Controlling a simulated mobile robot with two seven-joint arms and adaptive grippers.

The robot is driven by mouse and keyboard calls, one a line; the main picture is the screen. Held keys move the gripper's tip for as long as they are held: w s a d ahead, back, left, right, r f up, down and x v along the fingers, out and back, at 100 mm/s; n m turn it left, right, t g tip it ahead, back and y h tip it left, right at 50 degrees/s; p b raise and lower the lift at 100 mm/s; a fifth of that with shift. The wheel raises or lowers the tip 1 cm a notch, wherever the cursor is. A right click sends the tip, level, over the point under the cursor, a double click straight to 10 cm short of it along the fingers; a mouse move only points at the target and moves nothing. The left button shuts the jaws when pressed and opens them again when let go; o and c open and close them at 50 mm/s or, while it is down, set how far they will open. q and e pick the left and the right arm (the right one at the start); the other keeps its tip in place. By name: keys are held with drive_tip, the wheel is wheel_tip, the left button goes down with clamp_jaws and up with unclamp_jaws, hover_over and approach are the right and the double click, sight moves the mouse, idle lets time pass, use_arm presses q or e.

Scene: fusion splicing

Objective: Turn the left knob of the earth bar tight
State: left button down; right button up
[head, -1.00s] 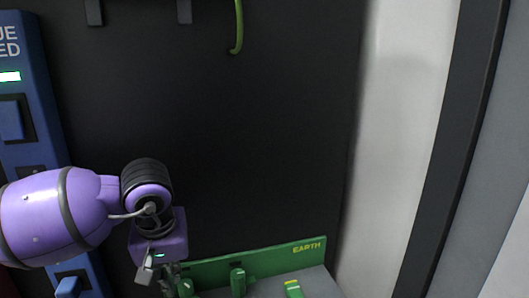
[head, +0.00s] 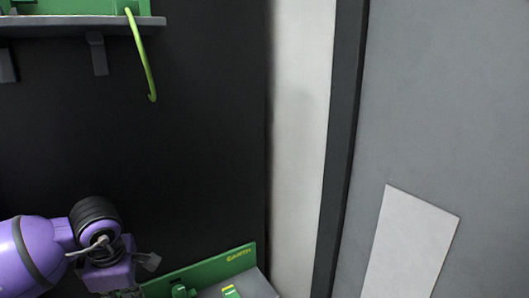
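The green earth bar (head: 212,268), marked EARTH, stands at the bottom of the head view and is partly cut off by the lower edge. One green knob (head: 183,290) shows on its front. Any knob further left is hidden by my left gripper or lies out of frame. My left gripper (head: 137,278), on the purple arm, is just left of the visible knob in the picture. One grey finger points right and the rest is cut off below. I cannot tell its opening, or whether it touches a knob. My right gripper is not in view.
A green block with a yellow mark (head: 230,292) lies in front of the bar on a grey shelf (head: 258,286). Above, a grey shelf (head: 60,25) carries a green unit with a hanging green-yellow cable (head: 143,60). A pale wall strip (head: 300,150) and a grey panel stand right.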

use_arm(q)
wheel_tip(320, 180, down, 6)
drive_tip(key=n+b, duration=0.2)
drive_tip(key=shift+f+n, duration=0.1)
drive_tip(key=shift+n, duration=0.2)
drive_tip(key=shift+w+f+b, duration=0.1)
drive_tip(key=shift+f+b, duration=0.35)
drive_tip(key=shift+f, duration=0.05)
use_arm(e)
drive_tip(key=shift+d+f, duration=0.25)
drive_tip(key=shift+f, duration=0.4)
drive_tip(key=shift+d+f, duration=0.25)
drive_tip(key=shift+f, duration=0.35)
use_arm(q)
drive_tip(key=shift+w, duration=0.1)
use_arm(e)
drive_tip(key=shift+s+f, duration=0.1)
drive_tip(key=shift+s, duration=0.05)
